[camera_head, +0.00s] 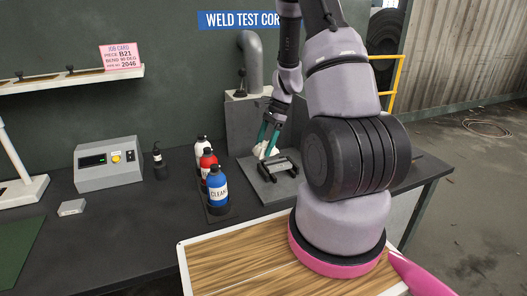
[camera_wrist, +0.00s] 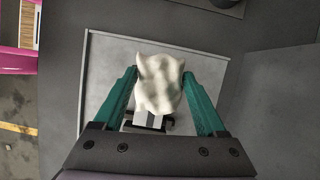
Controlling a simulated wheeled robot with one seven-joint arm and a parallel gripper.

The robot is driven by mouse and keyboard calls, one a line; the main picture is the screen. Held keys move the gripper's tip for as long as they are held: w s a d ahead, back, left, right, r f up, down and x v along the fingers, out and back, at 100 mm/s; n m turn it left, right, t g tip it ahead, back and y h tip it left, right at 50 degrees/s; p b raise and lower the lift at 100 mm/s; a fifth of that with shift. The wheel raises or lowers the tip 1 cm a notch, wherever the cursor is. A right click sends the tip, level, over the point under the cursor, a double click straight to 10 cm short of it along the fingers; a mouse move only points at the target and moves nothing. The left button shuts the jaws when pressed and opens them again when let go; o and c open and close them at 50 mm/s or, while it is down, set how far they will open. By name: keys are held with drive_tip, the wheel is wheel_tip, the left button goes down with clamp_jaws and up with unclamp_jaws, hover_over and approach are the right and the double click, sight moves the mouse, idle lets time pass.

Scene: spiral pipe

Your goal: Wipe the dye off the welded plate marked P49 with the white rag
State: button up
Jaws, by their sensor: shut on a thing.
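My gripper (camera_head: 268,135) is shut on the white rag (camera_head: 264,150) and holds it over the grey tray area at the back of the bench. In the wrist view the rag (camera_wrist: 160,85) is bunched between the two teal fingers (camera_wrist: 163,92) and shows faint greyish patches. Below it is a dark fixture (camera_head: 278,172) on a light grey tray (camera_head: 290,191). The fixture shows partly under the rag in the wrist view (camera_wrist: 150,122). I cannot make out a P49 mark or any dye; the rag and fingers hide part of the fixture. I cannot tell whether the rag touches anything below.
Several bottles, one a blue CLEAN bottle (camera_head: 216,190), stand left of the tray. A grey block with a bent pipe (camera_head: 251,66) stands behind it. A control box (camera_head: 108,164) and a small grey block (camera_head: 71,208) are farther left.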

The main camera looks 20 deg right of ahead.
drive_tip(key=shift+r, duration=1.35)
